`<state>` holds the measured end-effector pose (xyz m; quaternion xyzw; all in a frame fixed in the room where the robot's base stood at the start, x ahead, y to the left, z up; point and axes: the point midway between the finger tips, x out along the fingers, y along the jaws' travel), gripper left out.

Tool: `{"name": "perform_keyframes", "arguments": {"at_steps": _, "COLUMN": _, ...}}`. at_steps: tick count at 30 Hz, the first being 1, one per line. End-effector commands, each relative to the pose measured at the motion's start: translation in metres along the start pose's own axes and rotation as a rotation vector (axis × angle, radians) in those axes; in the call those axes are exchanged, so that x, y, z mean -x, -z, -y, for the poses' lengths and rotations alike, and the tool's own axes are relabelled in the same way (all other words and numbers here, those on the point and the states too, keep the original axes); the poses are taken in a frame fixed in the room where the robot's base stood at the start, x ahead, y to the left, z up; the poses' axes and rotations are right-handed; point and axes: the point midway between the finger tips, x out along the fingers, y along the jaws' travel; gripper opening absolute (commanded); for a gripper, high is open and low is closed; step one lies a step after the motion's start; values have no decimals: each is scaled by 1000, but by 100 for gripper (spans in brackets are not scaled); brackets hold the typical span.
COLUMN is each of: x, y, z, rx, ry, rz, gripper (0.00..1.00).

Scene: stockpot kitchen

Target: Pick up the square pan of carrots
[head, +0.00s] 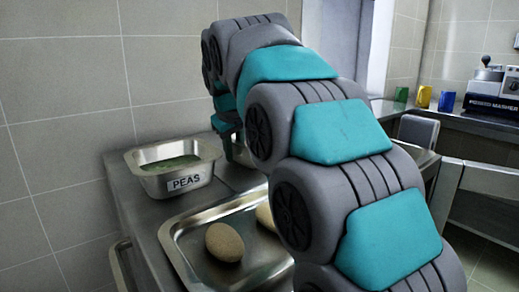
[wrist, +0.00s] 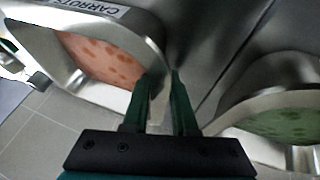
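The square pan of carrots (wrist: 72,83) is a steel pan with a CARROTS label and orange slices inside, at the upper left of the wrist view. My gripper (wrist: 166,82) has two green fingers close together at the pan's right-hand wall. The left finger is on the carrot side and the right finger is outside, with the rim between them. They look shut on the rim, though the contact is partly hidden. In the head view my arm hides most of this pan, and my gripper's tips are hidden too.
A steel pan of peas (head: 182,183) stands close by on the counter; it also shows at the right of the wrist view (wrist: 268,148). A tray (head: 185,243) with potato-like items (head: 224,242) lies in front. Colored cups (head: 424,97) and a masher machine (head: 493,90) stand on a far counter.

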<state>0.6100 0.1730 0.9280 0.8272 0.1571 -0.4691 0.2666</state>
Motion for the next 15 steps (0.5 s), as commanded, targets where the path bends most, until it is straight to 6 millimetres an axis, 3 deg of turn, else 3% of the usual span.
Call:
{"name": "perform_keyframes", "arguments": {"at_steps": 6, "x": 0, "y": 0, "z": 0, "rx": 0, "ry": 1, "rz": 0, "gripper": 0}}
{"name": "perform_keyframes", "arguments": {"at_steps": 15, "x": 0, "y": 0, "z": 1, "rx": 0, "ry": 1, "rz": 1, "gripper": 0}}
